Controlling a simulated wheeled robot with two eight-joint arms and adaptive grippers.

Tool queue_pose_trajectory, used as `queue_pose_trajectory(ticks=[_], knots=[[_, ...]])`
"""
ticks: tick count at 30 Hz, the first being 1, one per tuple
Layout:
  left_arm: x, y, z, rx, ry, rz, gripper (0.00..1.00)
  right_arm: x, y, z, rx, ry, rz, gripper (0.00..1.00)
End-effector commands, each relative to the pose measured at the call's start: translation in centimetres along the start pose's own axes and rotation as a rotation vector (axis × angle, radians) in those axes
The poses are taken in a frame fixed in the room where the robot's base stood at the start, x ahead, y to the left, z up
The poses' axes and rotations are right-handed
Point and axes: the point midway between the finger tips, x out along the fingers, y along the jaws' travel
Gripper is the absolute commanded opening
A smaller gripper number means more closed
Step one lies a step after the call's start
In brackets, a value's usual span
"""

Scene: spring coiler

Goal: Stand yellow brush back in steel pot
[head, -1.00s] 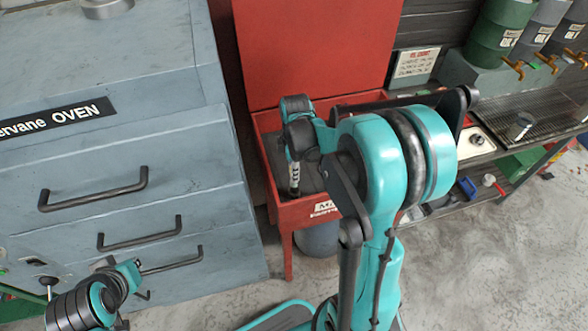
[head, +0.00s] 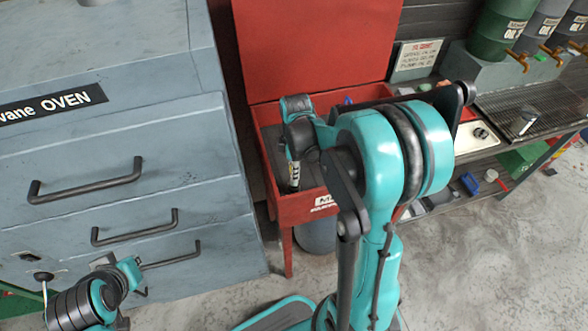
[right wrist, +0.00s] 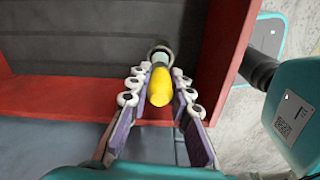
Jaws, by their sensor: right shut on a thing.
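The yellow brush (right wrist: 160,86) shows in the right wrist view, its yellow handle end towards the camera. My right gripper (right wrist: 160,92) is shut on it, with the fingers on both sides. Beyond the fingers, the brush's far end is pale grey, with a dark grey rounded rim (right wrist: 160,46) around it. I cannot tell whether this rim is the steel pot or part of the brush. In the head view my right gripper (head: 294,172) points down into the red bin (head: 300,208).
The red bin's raised lid (head: 315,45) stands behind my right arm. A grey-blue oven cabinet (head: 120,150) with bar handles fills the left. A bench (head: 500,140) with a grille and drums (head: 500,28) is at the right. The concrete floor in front has some free room.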

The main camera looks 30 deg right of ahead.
Motion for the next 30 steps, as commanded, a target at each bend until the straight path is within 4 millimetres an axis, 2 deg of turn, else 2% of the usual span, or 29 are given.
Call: queue_pose_trajectory(ticks=[30], knots=[[1.8,0.0,1.3,0.000,0.000,0.000,0.00,2.7,0.0,0.0,0.000,0.000,0.000,0.00]])
